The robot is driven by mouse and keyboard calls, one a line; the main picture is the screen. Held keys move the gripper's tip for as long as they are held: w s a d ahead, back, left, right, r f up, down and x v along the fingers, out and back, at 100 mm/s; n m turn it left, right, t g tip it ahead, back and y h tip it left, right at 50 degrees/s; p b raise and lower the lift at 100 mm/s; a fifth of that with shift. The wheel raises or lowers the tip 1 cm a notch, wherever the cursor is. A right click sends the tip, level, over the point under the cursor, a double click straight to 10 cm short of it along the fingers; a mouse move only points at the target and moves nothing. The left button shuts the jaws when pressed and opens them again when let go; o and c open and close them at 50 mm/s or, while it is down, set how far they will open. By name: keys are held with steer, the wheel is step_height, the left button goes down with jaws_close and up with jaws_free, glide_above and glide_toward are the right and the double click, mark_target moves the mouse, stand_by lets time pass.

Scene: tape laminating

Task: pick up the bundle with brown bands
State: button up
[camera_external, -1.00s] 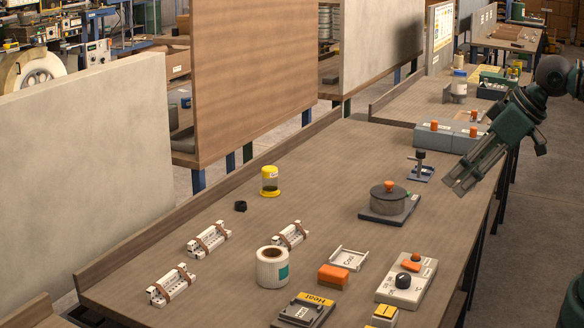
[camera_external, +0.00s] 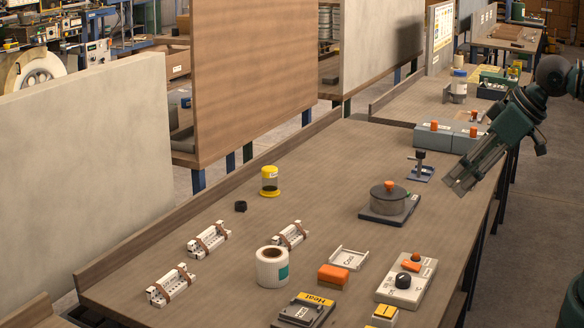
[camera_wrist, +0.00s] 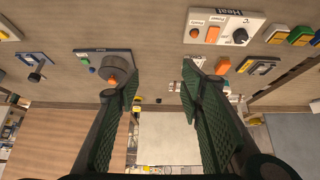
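Three white bundles with brown bands lie on the workbench in the external view: one at the front left (camera_external: 171,285), one behind it (camera_external: 209,240) and one to the right (camera_external: 290,235). They lie apart from one another. My gripper (camera_external: 462,184) is high over the right edge of the bench, far right of the bundles. In the wrist view my gripper (camera_wrist: 160,85) shows two green padded fingers spread wide with nothing between them. The bundles are mostly hidden behind the right finger in that view.
A white tape roll (camera_external: 272,267) stands close to the right and front bundles. The bench's middle back is clear.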

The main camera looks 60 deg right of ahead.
steer(key=w+a+r+m+g+p, duration=0.25)
steer(key=w+m, duration=0.25)
steer(key=w, duration=0.5)
steer(key=w+a+r+m+g+p, duration=0.1)
steer(key=w+m+p, duration=0.3)
steer(key=w, duration=0.5)
steer(key=w+a+f+m+g+p, duration=0.1)
steer(key=w+a+f+m+p, duration=0.1)
steer(key=w+f+m, duration=0.1)
steer(key=w+a+f+m+g+p, duration=0.1)
steer(key=w+a+f+m, duration=0.1)
steer(key=w+f, duration=0.4)
steer(key=w+a+f+m+g+p, duration=0.1)
steer(key=w+f+m, duration=0.3)
steer(key=w, duration=0.4)
steer(key=shift+w+a+f+m+g+p, duration=0.15)
steer(key=shift+a+m+g+p, duration=0.1)
steer(key=shift+a+p, duration=0.15)
steer(key=shift+w+a+m+g+p, duration=0.1)
steer(key=shift+a+m+p, duration=0.15)
steer(key=shift+a+p, duration=0.15)
